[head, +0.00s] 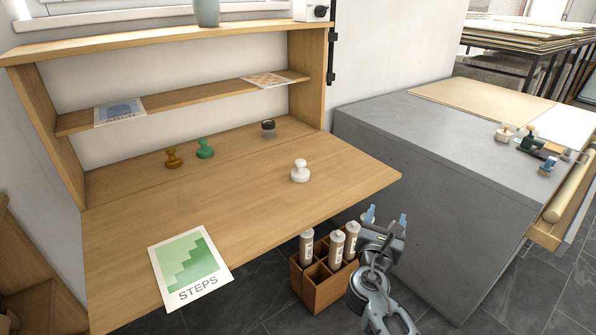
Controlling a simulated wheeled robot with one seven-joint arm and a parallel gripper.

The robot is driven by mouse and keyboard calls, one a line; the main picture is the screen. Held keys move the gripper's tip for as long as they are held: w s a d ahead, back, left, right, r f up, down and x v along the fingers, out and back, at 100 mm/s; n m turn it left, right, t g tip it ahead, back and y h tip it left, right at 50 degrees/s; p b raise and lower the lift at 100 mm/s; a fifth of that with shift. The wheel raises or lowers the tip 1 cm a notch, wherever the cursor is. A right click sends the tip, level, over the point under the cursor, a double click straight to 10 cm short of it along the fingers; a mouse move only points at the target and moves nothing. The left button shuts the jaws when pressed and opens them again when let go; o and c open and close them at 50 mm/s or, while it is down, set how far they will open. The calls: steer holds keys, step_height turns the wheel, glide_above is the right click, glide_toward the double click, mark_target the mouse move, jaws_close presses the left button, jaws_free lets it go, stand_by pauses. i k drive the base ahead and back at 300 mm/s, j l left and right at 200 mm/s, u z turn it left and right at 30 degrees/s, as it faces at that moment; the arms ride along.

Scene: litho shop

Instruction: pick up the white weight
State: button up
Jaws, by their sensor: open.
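The white weight (300,171) stands upright on the wooden desk (245,200), right of its middle and a little in from the front edge. It has a round base and a knob on top. A second pale, cream-white weight (504,133) stands far off on the grey block at right. My gripper (386,216) is open and empty, with two blue fingertips pointing up. In the picture it is below and right of the white weight, beyond the desk's front edge and apart from the weight.
Brown (173,158) and green (205,148) weights and a dark round item (268,126) stand farther back. A STEPS print (189,266) lies at the desk's front left. A wooden bottle crate (318,284) is on the floor beside my arm. The grey block (430,165) stands at right.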

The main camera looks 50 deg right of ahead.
mark_target(299, 174)
steer(key=i, duration=0.95)
